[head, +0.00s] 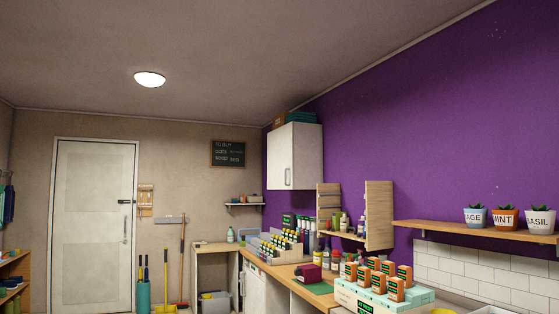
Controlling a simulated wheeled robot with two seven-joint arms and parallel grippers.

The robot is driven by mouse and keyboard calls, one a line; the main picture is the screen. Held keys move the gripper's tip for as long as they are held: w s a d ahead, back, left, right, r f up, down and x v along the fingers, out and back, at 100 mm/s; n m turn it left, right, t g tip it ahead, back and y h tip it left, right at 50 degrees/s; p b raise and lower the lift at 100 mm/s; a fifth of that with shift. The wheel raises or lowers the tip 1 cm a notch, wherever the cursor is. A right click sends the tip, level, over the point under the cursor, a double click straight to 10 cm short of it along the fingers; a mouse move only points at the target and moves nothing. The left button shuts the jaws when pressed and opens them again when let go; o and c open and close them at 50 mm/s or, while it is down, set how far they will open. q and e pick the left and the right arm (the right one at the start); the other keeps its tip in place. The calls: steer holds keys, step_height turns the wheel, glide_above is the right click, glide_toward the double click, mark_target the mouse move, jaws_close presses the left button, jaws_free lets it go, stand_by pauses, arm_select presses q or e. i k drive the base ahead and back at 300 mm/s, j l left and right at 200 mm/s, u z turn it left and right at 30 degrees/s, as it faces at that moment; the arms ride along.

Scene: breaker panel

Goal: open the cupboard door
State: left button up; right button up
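A white wall cupboard (310,158) hangs high on the purple wall, right of the far corner. Its front door (280,157) looks shut, with a dark vertical handle (287,177) low on the door, toward its right edge. Neither gripper nor arm shows in the head view. No breaker panel can be made out inside or on the cupboard.
Below the cupboard, a counter (256,263) runs along the purple wall, crowded with bottles, boxes and an orange-box display (375,296). A wooden shelf unit (379,215) is beside the cupboard. A white room door (95,225) stands in the far wall. The floor is barely visible.

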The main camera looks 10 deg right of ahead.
mark_target(281, 141)
steer(key=i+u, duration=0.15)
steer(key=i, duration=3.1)
steer(key=i+j+z, duration=0.1)
steer(key=i, duration=0.6)
steer(key=i+j, duration=0.1)
steer(key=i, duration=0.6)
steer(key=i+j+z, duration=0.1)
steer(key=i+z, duration=0.35)
steer(key=i+j+z, duration=0.25)
steer(key=z, duration=0.25)
steer(key=i+j+z, duration=0.85)
steer(key=j+z, duration=0.15)
steer(key=j, duration=0.2)
